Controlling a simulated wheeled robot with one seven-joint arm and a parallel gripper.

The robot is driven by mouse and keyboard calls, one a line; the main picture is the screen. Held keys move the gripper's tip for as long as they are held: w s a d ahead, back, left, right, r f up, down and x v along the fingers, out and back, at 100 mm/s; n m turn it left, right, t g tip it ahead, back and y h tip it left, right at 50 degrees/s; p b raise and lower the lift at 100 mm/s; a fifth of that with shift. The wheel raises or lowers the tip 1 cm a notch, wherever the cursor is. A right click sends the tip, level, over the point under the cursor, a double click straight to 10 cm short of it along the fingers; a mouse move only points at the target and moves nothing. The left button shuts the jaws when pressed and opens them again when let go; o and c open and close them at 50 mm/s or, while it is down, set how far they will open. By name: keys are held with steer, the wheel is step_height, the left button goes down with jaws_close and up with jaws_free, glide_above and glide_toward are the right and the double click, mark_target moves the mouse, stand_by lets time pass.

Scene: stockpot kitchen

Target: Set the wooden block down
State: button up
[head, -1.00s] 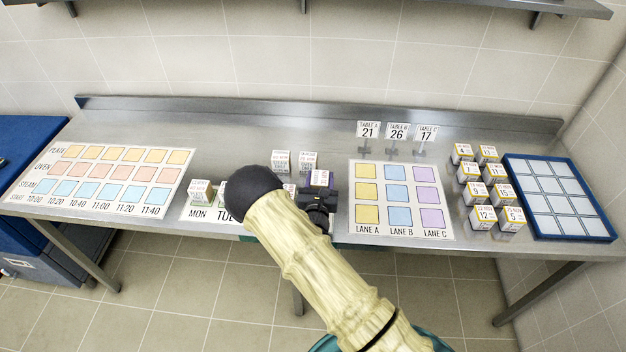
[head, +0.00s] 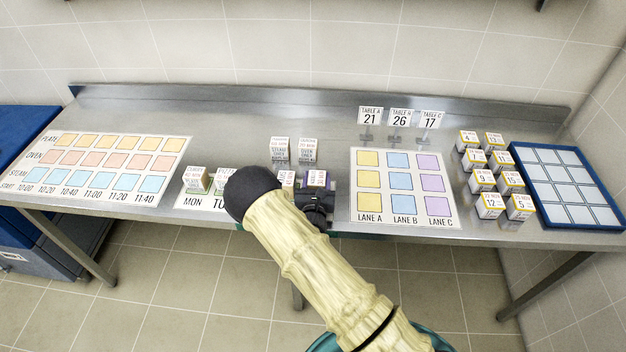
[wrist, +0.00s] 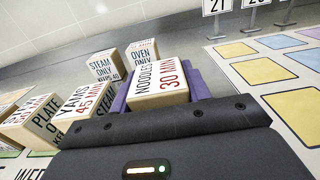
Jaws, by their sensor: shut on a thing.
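The wooden block (wrist: 160,82) in my gripper is pale, with a white top face reading NOODLES 30 MIN. My gripper (wrist: 162,88) is shut on it, with purple fingers on both sides in the wrist view. In the head view the block (head: 316,179) shows at the front middle of the steel table, just left of the lane mat. My arm hides part of the weekday strip below and left of it. I cannot tell whether the block's underside touches the surface.
A YAMS block (wrist: 85,98) and a PLATE block (wrist: 38,120) stand left of it. Two blocks, STEAM ONLY (wrist: 104,66) and OVEN ONLY (wrist: 142,52), stand behind. The lane mat (head: 402,216) is empty. Several blocks and a blue tray (head: 522,190) are at right.

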steer(key=shift+w+d, duration=0.1)
steer(key=shift+d, duration=0.25)
steer(key=shift+f, duration=0.1)
steer(key=shift+a+f, duration=0.1)
steer(key=shift+a, duration=0.1)
steer(key=shift+a+f+b, duration=0.1)
steer(key=shift+f+b, duration=0.25)
steer(key=o, duration=1.1)
steer(key=shift+o, duration=0.2)
steer(key=shift+f, duration=0.1)
